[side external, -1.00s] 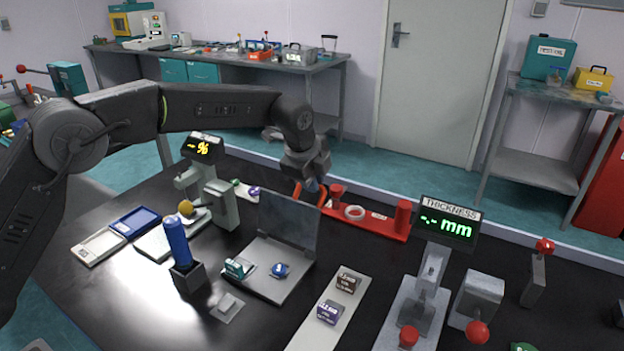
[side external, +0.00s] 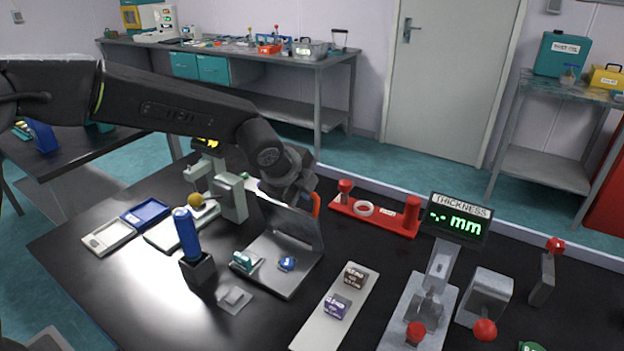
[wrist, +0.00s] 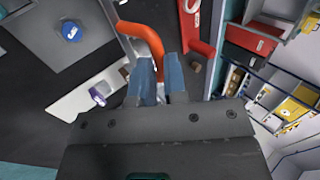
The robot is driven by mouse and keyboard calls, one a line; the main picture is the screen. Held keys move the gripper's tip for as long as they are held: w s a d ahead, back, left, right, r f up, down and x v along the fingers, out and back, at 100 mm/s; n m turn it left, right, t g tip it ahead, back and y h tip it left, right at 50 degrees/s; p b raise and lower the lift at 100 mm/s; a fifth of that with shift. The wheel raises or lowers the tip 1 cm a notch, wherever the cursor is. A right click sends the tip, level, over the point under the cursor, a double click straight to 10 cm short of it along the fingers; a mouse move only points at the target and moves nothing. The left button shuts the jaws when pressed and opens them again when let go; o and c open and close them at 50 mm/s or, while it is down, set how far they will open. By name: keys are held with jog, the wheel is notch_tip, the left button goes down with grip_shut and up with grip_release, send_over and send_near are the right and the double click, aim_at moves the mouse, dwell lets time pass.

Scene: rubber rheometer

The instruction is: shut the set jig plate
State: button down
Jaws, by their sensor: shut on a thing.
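The set jig is a grey base plate (side external: 270,278) with a grey hinged plate (side external: 292,228) raised at its back edge, leaning and not flat on the base. A teal block (side external: 243,262) and a small blue piece (side external: 287,264) lie on the base; the blue piece also shows in the wrist view (wrist: 71,32). My gripper (wrist: 160,72) is shut on the orange handle (wrist: 142,34) of the hinged plate. In the side view the handle (side external: 316,204) shows beside my wrist, and my fingertips are mostly hidden behind the plate and wrist.
A red stand (side external: 378,218) with a white ring is just right of my gripper. A blue cylinder in a black holder (side external: 198,272) stands left of the jig. A white strip (side external: 318,326) with two small blocks lies to the right, beside the thickness gauge (side external: 455,222).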

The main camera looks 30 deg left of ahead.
jog(key=s+f, duration=1.3)
jog(key=s, duration=0.1)
jog(key=shift+f, duration=0.35)
jog(key=shift+s+f, duration=0.1)
jog(key=shift+f, duration=1.05)
jog(key=c, duration=1.2)
grip_release()
jog(key=shift+d, duration=0.1)
jog(key=shift+o, duration=0.2)
jog(key=shift+r, duration=0.1)
jog(key=v, duration=1.3)
jog(key=shift+r, duration=0.6)
